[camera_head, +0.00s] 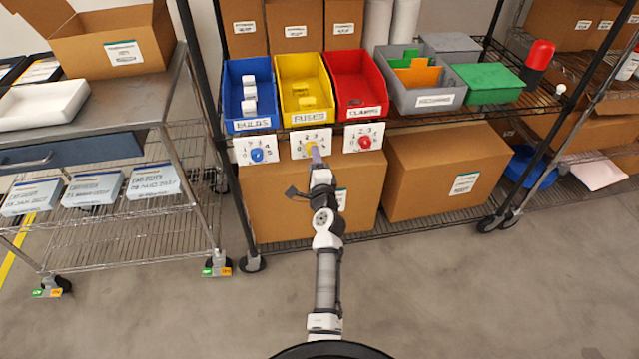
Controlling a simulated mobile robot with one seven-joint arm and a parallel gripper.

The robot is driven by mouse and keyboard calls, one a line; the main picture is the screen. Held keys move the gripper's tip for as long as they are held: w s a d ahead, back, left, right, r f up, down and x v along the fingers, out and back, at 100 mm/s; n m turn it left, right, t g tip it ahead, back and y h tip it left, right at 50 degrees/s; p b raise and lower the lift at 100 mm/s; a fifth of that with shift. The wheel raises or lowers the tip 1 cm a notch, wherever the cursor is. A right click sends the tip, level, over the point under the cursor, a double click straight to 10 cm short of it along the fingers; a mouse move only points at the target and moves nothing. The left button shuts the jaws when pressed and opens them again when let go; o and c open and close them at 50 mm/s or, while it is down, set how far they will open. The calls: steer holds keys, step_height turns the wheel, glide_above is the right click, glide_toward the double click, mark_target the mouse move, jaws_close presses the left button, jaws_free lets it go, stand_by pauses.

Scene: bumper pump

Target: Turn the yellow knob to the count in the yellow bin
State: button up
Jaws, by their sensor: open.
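The yellow knob (311,147) sits on a white numbered plate (325,135) below the yellow bin (291,68). My gripper (315,154) is open, with its fingers right at the knob, partly hiding it. I cannot tell whether they touch it or what number it points to. The yellow bin, labelled FUSES, stands on the shelf above. It holds at least two small yellowish items (307,102), one nearer the front and one behind; their exact count is hard to tell.
A blue knob (257,155) and a red knob (365,142) sit on plates on either side. The blue bin (233,70) holds several white pieces; the red bin (345,65) stands right. Cardboard boxes (440,165) fill the shelf below. The floor in front is clear.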

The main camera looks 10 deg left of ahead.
steer(key=b+v, duration=0.1)
steer(key=v, duration=0.9)
steer(key=shift+s, duration=0.25)
